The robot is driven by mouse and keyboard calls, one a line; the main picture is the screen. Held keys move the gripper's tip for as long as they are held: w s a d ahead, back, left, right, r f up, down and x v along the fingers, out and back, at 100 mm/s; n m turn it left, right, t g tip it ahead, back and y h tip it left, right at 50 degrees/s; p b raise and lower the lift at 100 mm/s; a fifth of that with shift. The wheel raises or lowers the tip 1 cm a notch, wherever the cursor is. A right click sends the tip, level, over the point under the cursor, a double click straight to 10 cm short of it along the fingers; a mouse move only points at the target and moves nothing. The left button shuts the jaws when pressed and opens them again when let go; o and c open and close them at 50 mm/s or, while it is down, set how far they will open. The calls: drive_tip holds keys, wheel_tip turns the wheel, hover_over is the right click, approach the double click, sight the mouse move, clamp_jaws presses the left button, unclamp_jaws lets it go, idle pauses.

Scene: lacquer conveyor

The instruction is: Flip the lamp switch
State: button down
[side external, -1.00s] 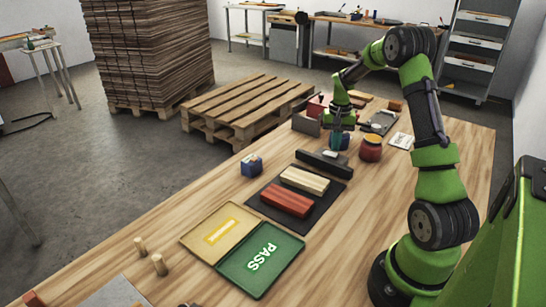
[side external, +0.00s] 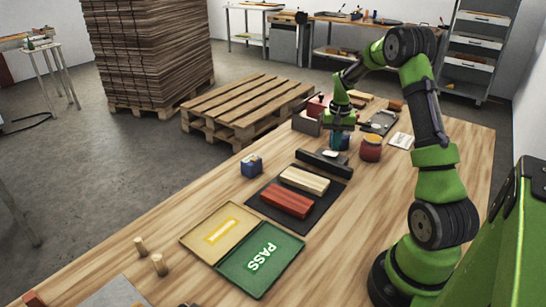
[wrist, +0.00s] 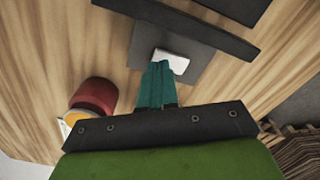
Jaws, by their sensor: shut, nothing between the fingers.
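The lamp switch is a small white rocker (wrist: 172,60) on a dark grey plate (wrist: 197,62) in the wrist view. It also shows as a small white spot (side external: 330,154) in the side view, beside the long dark bar (side external: 322,164) of the lamp. My gripper (wrist: 158,66) is shut and empty, its teal fingers pointing at the near edge of the rocker. In the wrist view the fingertips overlap that edge, and I cannot tell whether they touch it. In the side view my gripper (side external: 335,145) is just above the switch.
A black mat (side external: 318,199) with a cream block (side external: 304,179) and a red block (side external: 287,201) lies in front of the bar. A green PASS tray (side external: 262,262) is nearer.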

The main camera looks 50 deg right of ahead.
sight(335, 156)
drive_tip(key=shift+f, duration=1)
idle(0.5)
drive_tip(key=shift+r, duration=3.6)
drive_tip(key=shift+f, duration=0.2)
drive_tip(key=shift+s+a+f, duration=0.3)
drive_tip(key=shift+s+a, duration=0.05)
drive_tip(key=shift+a, duration=0.2)
drive_tip(key=s+a+r+n+t, duration=0.15)
drive_tip(key=a+r, duration=0.25)
drive_tip(key=a, duration=0.5)
drive_tip(key=a+r+n+t, duration=0.2)
drive_tip(key=a+r, duration=0.3)
drive_tip(key=a, duration=0.4)
drive_tip(key=s+a+r+n+t+y, duration=0.1)
drive_tip(key=s+a, duration=0.3)
drive_tip(key=a, duration=0.4)
drive_tip(key=s+a+r+n+t+y, duration=0.1)
drive_tip(key=s+a+r+n+t, duration=0.1)
drive_tip(key=a, duration=0.6)
drive_tip(key=s+r+n, duration=0.1)
drive_tip(key=s+r, duration=0.1)
drive_tip(key=s, duration=0.1)
drive_tip(key=shift+r+t, duration=0.2)
drive_tip(key=shift+t, duration=0.15)
